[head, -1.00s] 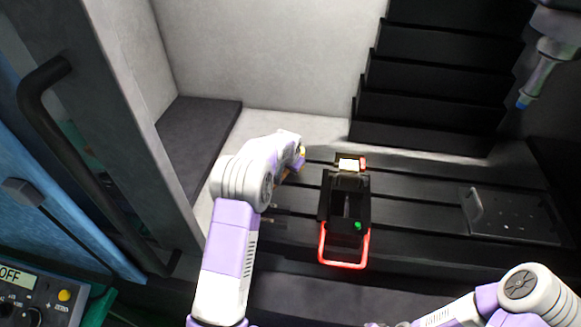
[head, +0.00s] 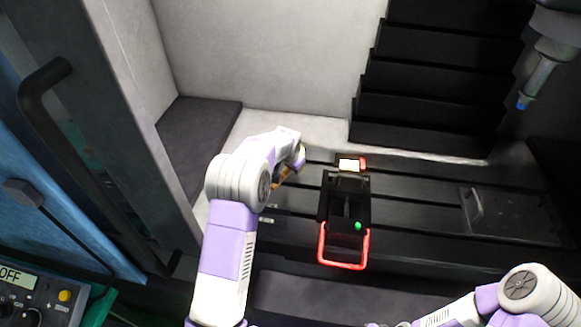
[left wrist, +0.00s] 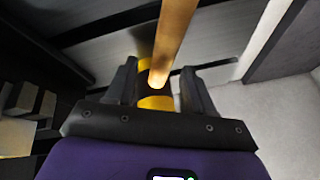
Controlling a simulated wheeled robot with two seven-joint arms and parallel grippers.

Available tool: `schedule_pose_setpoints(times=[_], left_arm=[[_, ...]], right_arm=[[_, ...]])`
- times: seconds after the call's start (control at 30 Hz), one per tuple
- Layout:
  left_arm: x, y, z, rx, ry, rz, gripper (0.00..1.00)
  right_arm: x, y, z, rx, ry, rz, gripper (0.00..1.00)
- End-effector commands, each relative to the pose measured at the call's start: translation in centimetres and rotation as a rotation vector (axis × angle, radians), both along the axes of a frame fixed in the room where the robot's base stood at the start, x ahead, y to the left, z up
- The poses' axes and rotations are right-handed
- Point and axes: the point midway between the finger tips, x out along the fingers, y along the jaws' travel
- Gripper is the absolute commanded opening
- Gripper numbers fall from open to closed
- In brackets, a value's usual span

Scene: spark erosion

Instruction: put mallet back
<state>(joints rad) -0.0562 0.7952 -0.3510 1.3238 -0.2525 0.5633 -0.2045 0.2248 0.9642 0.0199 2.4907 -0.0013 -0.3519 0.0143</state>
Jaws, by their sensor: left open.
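The mallet shows in the left wrist view as a round wooden handle (left wrist: 174,35). It runs from the top edge down to a rounded end between my left fingers. In the head view my left gripper (head: 293,170) is low over the slotted bed, left of the black vise-like fixture, partly hidden by my wrist. My right gripper is out of view.
The black fixture (head: 346,190) with a red handle (head: 343,265) and green button stands on the dark slotted bed (head: 420,190). A plate with a small handle (head: 510,215) lies to the right. Stepped black covers rise behind. A tool spindle (head: 540,75) hangs at upper right.

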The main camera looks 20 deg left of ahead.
Motion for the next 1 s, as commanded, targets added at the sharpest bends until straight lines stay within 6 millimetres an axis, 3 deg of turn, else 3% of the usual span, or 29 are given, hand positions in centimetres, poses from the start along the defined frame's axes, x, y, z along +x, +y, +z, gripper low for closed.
schedule_pose_setpoints(times=[0.2,0.43,0.6,1.0], left_arm=[[-2.0,-0.6,4.7,0.0,-0.003,-0.001,0.53],[-3.6,-1.1,8.1,0.0,-0.002,-0.001,0.53],[-4.1,-1.2,9.0,0.0,0.002,0.0,0.53],[-4.1,-1.3,9.1,0.0,0.002,0.0,0.53]], right_arm=[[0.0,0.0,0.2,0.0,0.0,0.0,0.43],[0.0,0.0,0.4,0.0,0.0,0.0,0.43],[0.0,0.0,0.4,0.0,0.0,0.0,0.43],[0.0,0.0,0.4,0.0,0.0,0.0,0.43]])
